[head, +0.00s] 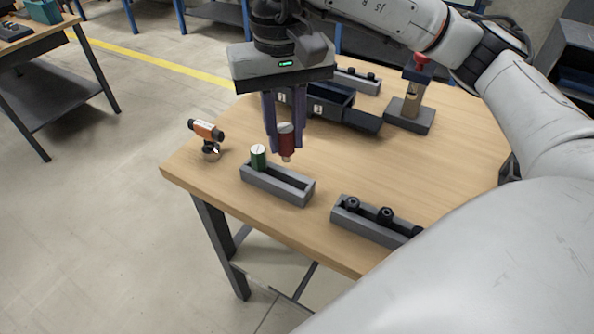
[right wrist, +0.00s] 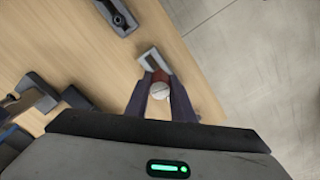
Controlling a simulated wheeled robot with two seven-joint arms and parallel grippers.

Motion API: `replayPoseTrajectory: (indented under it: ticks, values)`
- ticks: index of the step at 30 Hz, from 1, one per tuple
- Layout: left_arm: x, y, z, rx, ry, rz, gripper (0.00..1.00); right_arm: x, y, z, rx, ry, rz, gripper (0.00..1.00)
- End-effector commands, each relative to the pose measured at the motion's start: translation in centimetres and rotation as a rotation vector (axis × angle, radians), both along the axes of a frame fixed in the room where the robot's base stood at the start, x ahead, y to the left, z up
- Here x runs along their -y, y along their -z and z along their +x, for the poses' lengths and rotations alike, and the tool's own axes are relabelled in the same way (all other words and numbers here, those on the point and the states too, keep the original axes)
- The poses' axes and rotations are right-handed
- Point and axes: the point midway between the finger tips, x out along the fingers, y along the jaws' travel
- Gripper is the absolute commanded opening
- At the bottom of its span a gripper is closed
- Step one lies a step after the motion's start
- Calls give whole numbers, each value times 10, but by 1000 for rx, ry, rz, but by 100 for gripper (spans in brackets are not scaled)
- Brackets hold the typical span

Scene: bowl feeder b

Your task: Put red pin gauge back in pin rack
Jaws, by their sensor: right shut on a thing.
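The red pin gauge (head: 286,141) has a pale top and a narrow lower tip. My right gripper (head: 285,148) is shut on it and holds it roughly upright above the pin rack's far side. In the right wrist view the pin's pale round top (right wrist: 160,91) shows between the fingers of my right gripper (right wrist: 162,92). The pin rack (head: 290,190) is a grey block with a long slot, near the table's front edge. A green pin gauge (head: 258,157) stands in its left end; the right part looks empty. My left gripper is out of view.
A second grey rack (head: 372,230) with several black knobs stands to the right. An orange and black tool (head: 206,131) stands at the left edge. Behind are a dark open drawer box (head: 331,103), a red-topped stand (head: 410,112) and another grey rack (head: 357,82).

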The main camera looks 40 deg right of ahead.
Motion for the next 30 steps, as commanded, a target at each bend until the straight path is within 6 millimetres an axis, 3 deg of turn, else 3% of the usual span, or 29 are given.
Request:
replayPoseTrajectory:
  ticks: [3, 5, 13, 20, 25, 30]
  values:
    - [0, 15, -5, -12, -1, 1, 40, 13, -20, 7, 5, 115, 13, 0]
    - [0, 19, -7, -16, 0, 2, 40, 16, -21, 7, 2, 144, 17, 0]
    - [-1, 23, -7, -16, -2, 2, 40, 19, 21, 6, -3, 160, 17, 0]
    - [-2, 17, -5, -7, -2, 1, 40, 19, 39, 7, -1, 158, 17, 0]
    - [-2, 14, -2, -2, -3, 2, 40, 19, 64, 6, -2, 159, 17, 0]
    - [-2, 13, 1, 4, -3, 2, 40, 18, 69, 7, 2, 158, 18, 0]
